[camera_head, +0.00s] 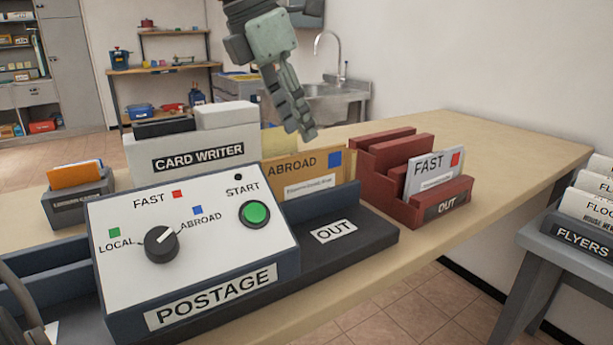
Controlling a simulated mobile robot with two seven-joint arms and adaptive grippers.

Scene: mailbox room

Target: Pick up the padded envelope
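A tan envelope marked ABROAD with a blue square (302,178) stands upright in the OUT slot of the postage machine (195,245); it looks like the padded envelope. Its lower part is hidden by the slot's front wall. My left gripper (304,128) hangs above and behind the envelope's top edge, fingers pointing down. It is seen from the side and nothing shows in it; whether it touches the envelope is unclear. My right gripper is not seen.
A red OUT rack (448,203) with a white FAST envelope (434,172) stands right of the machine. The card writer (200,155) is behind it. A grey flyers rack (582,237) is at far right. The table's back right is clear.

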